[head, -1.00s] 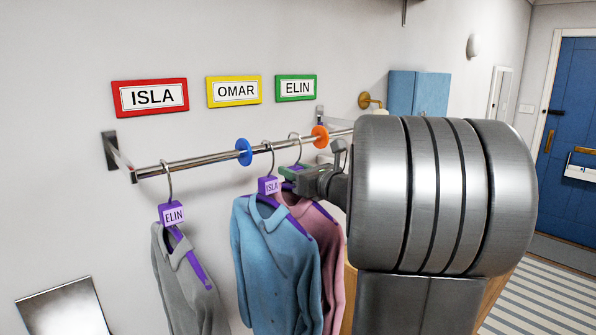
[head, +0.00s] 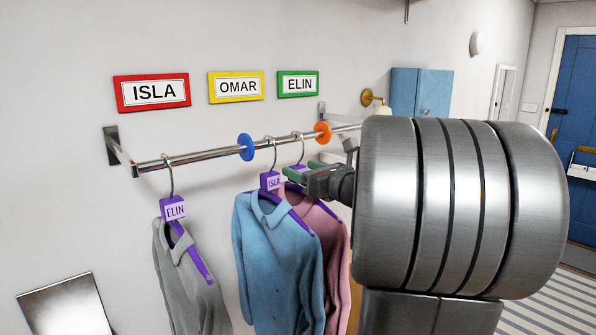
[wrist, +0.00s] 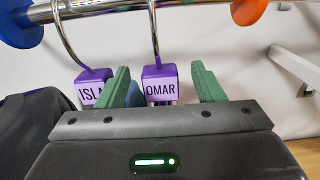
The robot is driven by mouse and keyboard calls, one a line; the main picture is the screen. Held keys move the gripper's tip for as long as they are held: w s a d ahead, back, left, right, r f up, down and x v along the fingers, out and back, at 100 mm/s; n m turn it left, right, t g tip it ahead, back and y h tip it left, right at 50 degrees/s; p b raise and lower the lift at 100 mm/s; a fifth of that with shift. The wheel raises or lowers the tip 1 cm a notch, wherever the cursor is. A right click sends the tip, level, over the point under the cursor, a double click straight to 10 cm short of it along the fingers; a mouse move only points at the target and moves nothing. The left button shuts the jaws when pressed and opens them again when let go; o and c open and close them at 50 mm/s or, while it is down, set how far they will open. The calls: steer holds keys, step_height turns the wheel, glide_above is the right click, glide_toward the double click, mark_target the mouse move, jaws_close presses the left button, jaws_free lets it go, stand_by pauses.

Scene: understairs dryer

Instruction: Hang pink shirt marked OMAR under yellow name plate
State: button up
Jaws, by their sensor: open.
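The pink shirt (head: 335,245) hangs on a purple hanger on the rail (head: 205,155), partly hidden behind the blue shirt. Its purple OMAR tag (wrist: 160,84) shows in the wrist view. The yellow OMAR plate (head: 236,87) is on the wall above the rail, between the red and green plates. My gripper (head: 302,166) is open at the hangers, below the rail. In the wrist view its green fingers (wrist: 163,88) stand either side of the OMAR tag, with a gap to the right finger. Whether the left finger touches the tag I cannot tell.
The blue shirt (head: 275,255) with its ISLA tag (wrist: 92,86) hangs close left. A grey shirt (head: 187,270) tagged ELIN hangs at the rail's left end. A blue disc (head: 246,147) and an orange disc (head: 322,134) sit on the rail, either side of the blue and pink shirts.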

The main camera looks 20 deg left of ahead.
mark_target(298, 163)
steer(key=b+v, duration=0.2)
steer(key=v, duration=0.9)
steer(key=shift+s+d, duration=0.1)
steer(key=shift+r, duration=0.1)
steer(key=p+x, duration=0.1)
steer(key=x, duration=0.3)
steer(key=p+x, duration=0.1)
steer(key=x, duration=0.4)
steer(key=p+x, duration=0.2)
steer(key=x, duration=0.3)
steer(key=shift+r, duration=0.3)
steer(key=shift+d+r+p, duration=0.1)
steer(key=shift+r+p, duration=0.25)
steer(key=shift+r, duration=0.2)
steer(key=shift+f, duration=0.15)
